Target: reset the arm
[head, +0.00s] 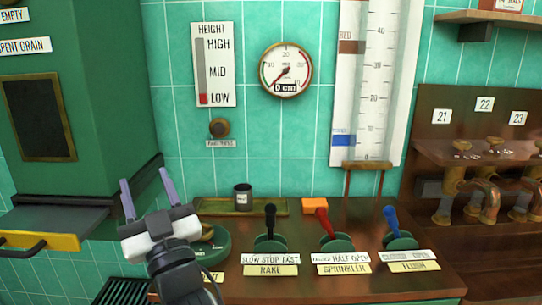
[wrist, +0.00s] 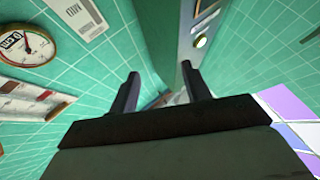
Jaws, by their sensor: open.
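My gripper (head: 147,193) is open and empty in the head view, its two purple-grey fingers pointing up. It is raised in front of the left part of the wooden counter, beside the green cabinet. A dark green round base (head: 210,243) on the counter is partly hidden behind it. In the wrist view my gripper (wrist: 160,85) shows with its fingers apart and nothing between them. Beyond the fingertips are tiled wall and a green upright surface.
The counter (head: 365,285) carries a black rake lever (head: 270,222), a red sprinkler lever (head: 325,224) and a blue flush lever (head: 391,221). A dark cup (head: 243,198) stands on a tray behind. Copper taps (head: 453,190) are at right.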

